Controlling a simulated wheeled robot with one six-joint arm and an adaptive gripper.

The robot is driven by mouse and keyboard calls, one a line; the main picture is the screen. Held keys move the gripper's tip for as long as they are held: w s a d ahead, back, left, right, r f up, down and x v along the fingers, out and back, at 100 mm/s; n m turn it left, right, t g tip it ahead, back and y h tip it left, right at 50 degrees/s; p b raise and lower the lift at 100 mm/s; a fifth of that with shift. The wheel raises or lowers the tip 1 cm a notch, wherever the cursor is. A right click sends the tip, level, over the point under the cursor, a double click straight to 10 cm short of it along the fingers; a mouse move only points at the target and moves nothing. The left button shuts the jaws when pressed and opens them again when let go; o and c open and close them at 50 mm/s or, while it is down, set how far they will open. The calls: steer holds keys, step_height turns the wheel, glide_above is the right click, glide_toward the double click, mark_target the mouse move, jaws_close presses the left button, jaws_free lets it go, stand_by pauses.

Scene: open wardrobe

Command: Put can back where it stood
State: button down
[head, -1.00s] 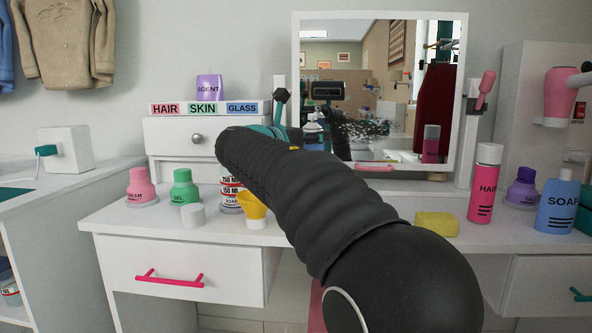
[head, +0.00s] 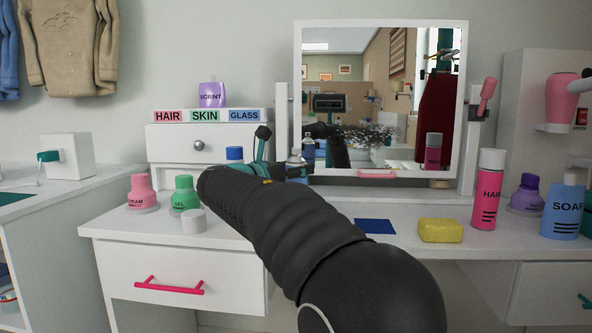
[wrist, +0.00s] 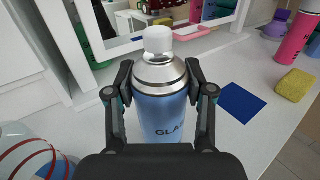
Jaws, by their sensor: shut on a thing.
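The can is a light-blue spray can (wrist: 161,108) with a silver shoulder, a white cap and lettering beginning "GLA". My gripper (wrist: 160,88) is shut on it, one finger on each side, and the can looks upright in the wrist view.
A yellow sponge (head: 440,230) lies right of the square, with a pink hair can (head: 487,190) and blue soap bottle (head: 563,212) beyond. Pink (head: 142,192) and green (head: 184,195) bottles stand left. The mirror (head: 466,100) stands behind. A clear red-striped container (wrist: 35,155) is close by.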

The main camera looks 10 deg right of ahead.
steer(key=shift+f, duration=0.1)
steer(key=shift+c, duration=2.1)
jaws_free()
steer(key=v, duration=1.2)
steer(key=shift+s+p, duration=0.1)
steer(key=shift+p, duration=0.3)
